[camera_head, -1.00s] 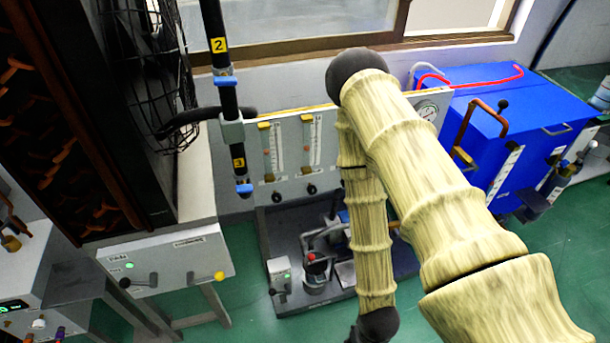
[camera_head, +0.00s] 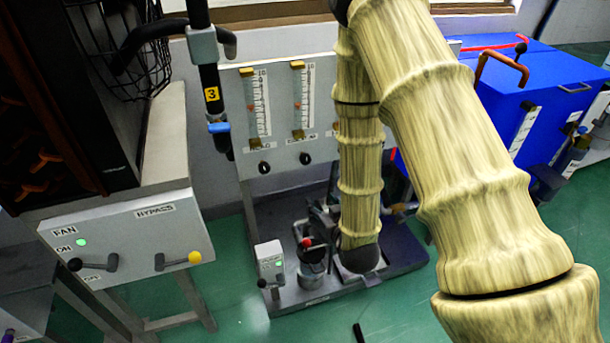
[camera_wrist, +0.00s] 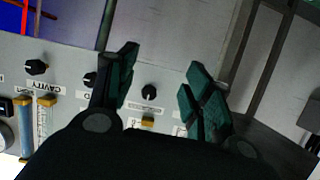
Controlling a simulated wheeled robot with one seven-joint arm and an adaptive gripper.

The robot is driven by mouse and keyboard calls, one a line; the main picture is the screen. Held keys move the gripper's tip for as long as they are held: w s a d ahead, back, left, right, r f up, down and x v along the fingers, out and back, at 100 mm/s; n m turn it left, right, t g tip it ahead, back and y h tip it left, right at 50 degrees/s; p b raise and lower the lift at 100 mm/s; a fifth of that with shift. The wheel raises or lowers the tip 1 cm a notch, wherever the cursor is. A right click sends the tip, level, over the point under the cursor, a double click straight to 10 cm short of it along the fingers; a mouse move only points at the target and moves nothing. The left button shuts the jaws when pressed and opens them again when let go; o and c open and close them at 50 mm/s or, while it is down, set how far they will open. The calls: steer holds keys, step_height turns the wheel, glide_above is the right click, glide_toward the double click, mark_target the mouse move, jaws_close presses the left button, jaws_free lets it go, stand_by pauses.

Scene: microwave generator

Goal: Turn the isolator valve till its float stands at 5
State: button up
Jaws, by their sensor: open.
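The flowmeter panel (camera_head: 281,122) stands upright below the window, with two scaled tubes showing, a left one (camera_head: 257,104) and a right one (camera_head: 303,98). I cannot read which is the isolator; my arm hides the panel's right part. In the wrist view my gripper (camera_wrist: 160,82) is open and empty. A black knob (camera_wrist: 149,91) shows between its fingers, apart from them. Another knob (camera_wrist: 90,79) is partly behind the left finger, and one sits by the CAVITY label (camera_wrist: 45,87).
A grey box with FAN and BYPASS levers (camera_head: 130,240) stands at the left. A black pipe (camera_head: 209,90) hangs left of the panel. Pump equipment (camera_head: 312,265) fills the floor base below. A blue tank (camera_head: 545,80) stands at the right.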

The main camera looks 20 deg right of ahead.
mark_target(307, 160)
steer(key=w+r+t+b, duration=0.1)
steer(key=w+b, duration=0.1)
steer(key=w, duration=0.3)
steer(key=w+r+t+b, duration=0.1)
steer(key=w+r, duration=0.1)
steer(key=w, duration=0.3)
steer(key=w+r+t+b, duration=0.2)
steer(key=w, duration=0.3)
steer(key=shift+a+r+b, duration=0.2)
steer(key=shift+r+b, duration=0.05)
steer(key=shift+b, duration=0.1)
steer(key=c, duration=1)
steer(key=shift+r+n+p, duration=0.1)
steer(key=shift+n+p, duration=0.2)
steer(key=o, duration=1)
